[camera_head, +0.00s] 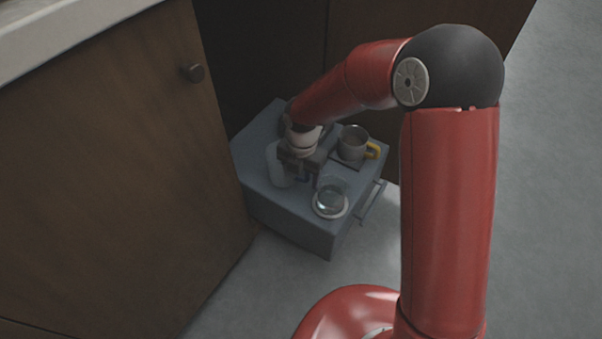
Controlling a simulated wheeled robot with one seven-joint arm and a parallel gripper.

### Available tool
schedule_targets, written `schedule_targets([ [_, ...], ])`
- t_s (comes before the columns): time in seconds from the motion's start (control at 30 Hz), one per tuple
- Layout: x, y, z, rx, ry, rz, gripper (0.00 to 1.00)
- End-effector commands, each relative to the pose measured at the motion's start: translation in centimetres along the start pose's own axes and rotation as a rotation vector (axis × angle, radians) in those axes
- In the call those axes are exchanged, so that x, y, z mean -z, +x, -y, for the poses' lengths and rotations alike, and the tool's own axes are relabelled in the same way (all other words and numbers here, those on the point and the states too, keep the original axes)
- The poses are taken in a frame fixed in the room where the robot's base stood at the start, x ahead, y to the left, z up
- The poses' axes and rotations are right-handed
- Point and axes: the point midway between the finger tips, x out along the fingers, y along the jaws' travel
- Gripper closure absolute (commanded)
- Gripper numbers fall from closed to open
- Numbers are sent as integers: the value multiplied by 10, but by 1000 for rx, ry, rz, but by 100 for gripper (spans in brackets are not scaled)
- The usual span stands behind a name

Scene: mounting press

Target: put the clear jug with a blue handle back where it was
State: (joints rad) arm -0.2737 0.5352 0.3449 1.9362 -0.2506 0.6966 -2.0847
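The clear jug (331,196) stands upright over a round white-rimmed base (343,212) near the front corner of the grey-blue cabinet top. A small bit of blue, likely its handle (304,180), shows at its left, right below my gripper. My gripper (308,177) points down over the cabinet, just left of the jug, with its fingers at the handle. The fingers are small and dark here, so I cannot tell whether they are closed on the handle. Whether the jug touches the base is also unclear.
A metal mug with a yellow handle (353,142) stands on a dark square behind the jug. A pale translucent cup (278,165) stands close left of my gripper. The cabinet (285,212) has a bar handle at right. A brown wooden cabinet (110,170) stands at left.

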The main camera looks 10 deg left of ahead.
Motion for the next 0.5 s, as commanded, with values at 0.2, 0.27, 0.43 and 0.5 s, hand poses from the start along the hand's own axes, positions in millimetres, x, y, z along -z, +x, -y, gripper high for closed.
schedule_targets([
  [0.2, 0, -2, 0, 0, 0, 0, 37],
  [0.27, 0, -6, 0, -1, 1, 1, 37],
  [0.43, -1, -35, -1, -4, 2, 3, 37],
  [0.5, -1, -51, 0, -4, 3, 4, 37],
])
